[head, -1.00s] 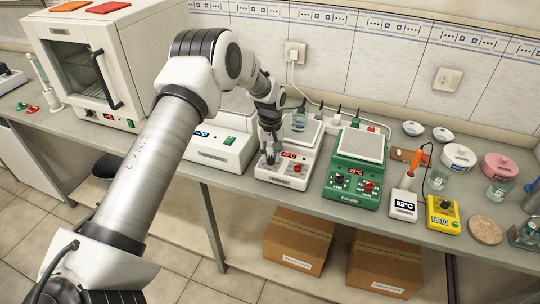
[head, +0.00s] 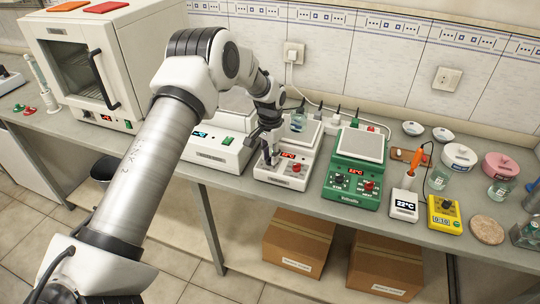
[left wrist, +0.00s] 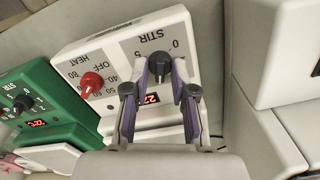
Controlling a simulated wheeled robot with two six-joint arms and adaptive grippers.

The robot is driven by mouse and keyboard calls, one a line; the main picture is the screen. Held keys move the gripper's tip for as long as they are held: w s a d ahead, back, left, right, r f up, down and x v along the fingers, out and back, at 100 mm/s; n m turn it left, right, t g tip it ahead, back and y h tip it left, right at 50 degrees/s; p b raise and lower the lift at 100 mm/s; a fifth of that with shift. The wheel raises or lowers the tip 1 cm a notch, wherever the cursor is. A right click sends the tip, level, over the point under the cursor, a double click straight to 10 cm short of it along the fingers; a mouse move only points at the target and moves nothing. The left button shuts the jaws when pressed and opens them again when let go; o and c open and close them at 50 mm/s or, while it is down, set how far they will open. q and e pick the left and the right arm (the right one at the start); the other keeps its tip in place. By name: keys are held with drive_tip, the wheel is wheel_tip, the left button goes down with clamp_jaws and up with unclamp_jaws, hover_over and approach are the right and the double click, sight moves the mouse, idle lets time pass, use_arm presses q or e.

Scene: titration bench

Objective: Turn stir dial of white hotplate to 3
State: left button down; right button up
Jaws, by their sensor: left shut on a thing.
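The white hotplate (head: 297,153) stands on the bench, with a glass beaker (head: 298,123) on its top plate. Its front has a black STIR dial (left wrist: 159,64), a red HEAT dial (left wrist: 92,83) and a lit red display (left wrist: 151,98); the red dial also shows in the head view (head: 296,168). My left gripper (head: 269,160) points down at the STIR dial. In the left wrist view its purple-padded fingers (left wrist: 162,70) are on both sides of the dial, shut on it. The fingers partly cover the scale, and I cannot read the setting. My right gripper is not in view.
A green hotplate (head: 356,167) stands close on the right of the white one. Another white device (head: 221,144) stands close on the left. Thermometer and yellow meter (head: 443,214) are further right. A white oven (head: 80,65) is at the far left.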

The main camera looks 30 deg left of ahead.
use_arm(q)
drive_tip(key=shift+s+f+m, duration=0.25)
drive_tip(key=shift+m, duration=0.35)
drive_tip(key=c, duration=1)
unclamp_jaws()
drive_tip(key=shift+o, duration=0.2)
drive_tip(key=shift+w+r, duration=0.1)
drive_tip(key=shift+r, duration=0.3)
wheel_tip(320, 180, up, 11)
drive_tip(key=shift+r, duration=0.2)
